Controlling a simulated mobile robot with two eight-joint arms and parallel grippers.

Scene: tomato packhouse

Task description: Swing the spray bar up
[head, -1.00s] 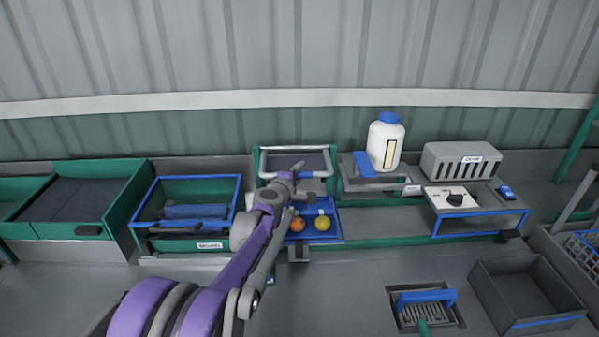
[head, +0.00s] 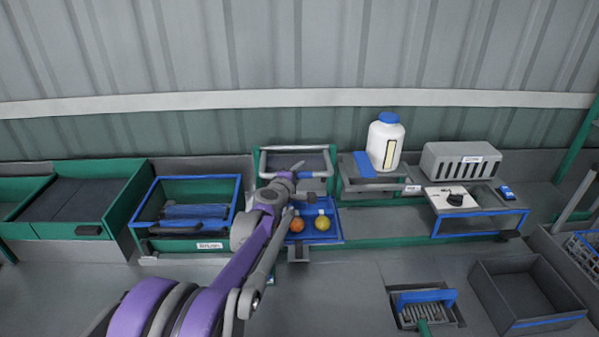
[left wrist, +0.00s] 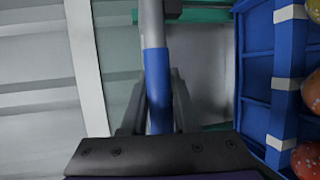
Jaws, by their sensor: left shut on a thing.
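The spray bar (head: 318,173) is a grey tube on a frame behind the blue tray, at the middle of the head view. In the left wrist view its grey tube carries a blue sleeve (left wrist: 158,85). My left gripper (head: 296,168) reaches over the tray to the bar, and its jaws (left wrist: 158,112) are shut around the blue sleeve. The arm hides part of the bar and the frame's left side. My right gripper is not in view.
The blue tray (head: 336,236) holds an orange and a yellow tomato just below the bar. A green bin (head: 150,246) stands left. A white jug (head: 377,146) with a blue cap and a vented grey box (head: 450,163) stand right. A grey crate (head: 555,318) is lower right.

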